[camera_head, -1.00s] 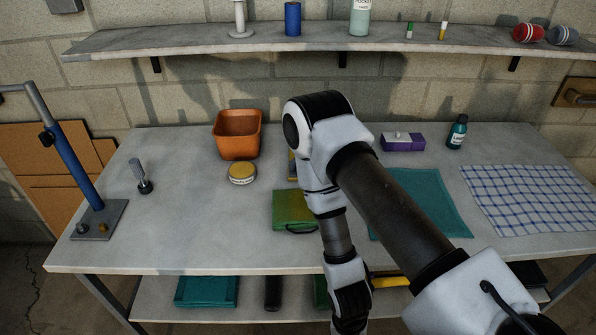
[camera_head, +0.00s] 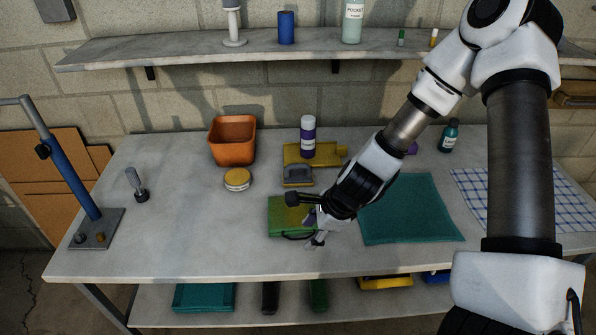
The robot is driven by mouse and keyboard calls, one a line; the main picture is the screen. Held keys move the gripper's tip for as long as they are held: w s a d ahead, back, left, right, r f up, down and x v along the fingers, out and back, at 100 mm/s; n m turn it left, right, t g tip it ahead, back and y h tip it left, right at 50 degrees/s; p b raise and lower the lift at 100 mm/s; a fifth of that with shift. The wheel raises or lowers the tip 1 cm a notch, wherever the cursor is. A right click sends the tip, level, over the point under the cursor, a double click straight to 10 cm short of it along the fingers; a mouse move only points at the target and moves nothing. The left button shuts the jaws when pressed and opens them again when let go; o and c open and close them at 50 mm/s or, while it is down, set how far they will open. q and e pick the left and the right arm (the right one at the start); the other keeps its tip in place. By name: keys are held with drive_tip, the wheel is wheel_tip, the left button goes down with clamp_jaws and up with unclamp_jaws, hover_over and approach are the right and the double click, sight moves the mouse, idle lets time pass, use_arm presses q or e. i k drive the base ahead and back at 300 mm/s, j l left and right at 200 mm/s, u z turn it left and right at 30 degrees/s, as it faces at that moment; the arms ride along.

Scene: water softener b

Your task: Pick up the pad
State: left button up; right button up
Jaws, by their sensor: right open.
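A flat green pad (camera_head: 285,215) with a dark cord at its front edge lies on the workbench, left of a teal cloth (camera_head: 410,208). My right gripper (camera_head: 305,221) is open at the pad's right end. One dark finger reaches over the pad's far right part and the other is near its front right corner. The gripper covers the pad's right edge, and I cannot tell whether it touches. My left gripper is not in view.
An orange bin (camera_head: 232,140) stands further back. A checked cloth (camera_head: 469,190) lies at right.

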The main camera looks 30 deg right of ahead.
sight(304, 178)
drive_tip(key=i+l, duration=0.8)
